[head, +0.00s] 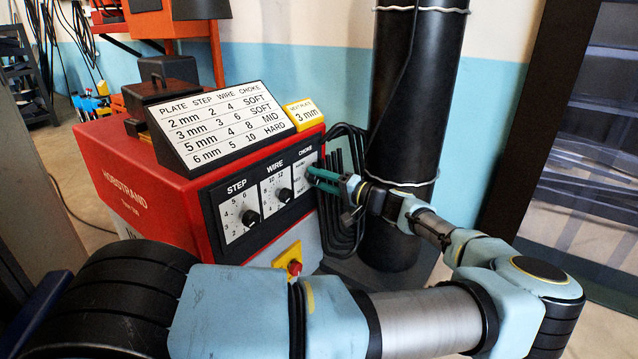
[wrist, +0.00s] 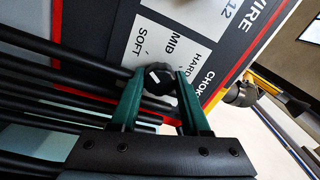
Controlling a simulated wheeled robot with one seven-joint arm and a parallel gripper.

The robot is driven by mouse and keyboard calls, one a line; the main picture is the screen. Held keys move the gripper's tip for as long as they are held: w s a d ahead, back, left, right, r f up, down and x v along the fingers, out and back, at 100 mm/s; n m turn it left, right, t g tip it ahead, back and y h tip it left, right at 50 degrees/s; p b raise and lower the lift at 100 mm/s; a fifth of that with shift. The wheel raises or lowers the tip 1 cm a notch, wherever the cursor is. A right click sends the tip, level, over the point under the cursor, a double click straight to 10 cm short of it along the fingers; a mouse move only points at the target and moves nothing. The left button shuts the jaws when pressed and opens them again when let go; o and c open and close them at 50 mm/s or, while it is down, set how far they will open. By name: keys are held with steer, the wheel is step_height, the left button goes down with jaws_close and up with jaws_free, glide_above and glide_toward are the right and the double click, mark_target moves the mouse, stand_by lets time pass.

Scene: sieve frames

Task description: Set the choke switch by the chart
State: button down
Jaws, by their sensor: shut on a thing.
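The chart (head: 220,125) slopes on top of the red welding machine (head: 140,185); its 3 mm row reads step 3, wire 6, SOFT. A yellow tag (head: 304,113) beside it shows 3 mm. The choke switch (wrist: 158,82) is a dark knob on a white plate with SOFT, MID and HARD labels. My gripper (wrist: 161,74) is shut on this knob, one green finger on each side. A small white mark shows on the knob, but I cannot tell which label it points to. In the head view my gripper (head: 312,174) hides the knob.
The step knob (head: 250,218) and wire knob (head: 285,195) sit left of the choke on the same panel. A red button (head: 294,268) is below. Black hoses (head: 345,195) hang beside the panel, and a thick black column (head: 415,120) stands close behind my gripper.

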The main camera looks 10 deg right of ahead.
steer(key=shift+n, duration=0.4)
steer(key=shift+c, duration=1.9)
jaws_free()
steer(key=shift+s+d, duration=0.1)
steer(key=p+v, duration=0.1)
steer(key=v, duration=0.9)
steer(key=shift+s+d, duration=0.2)
steer(key=shift+s, duration=0.05)
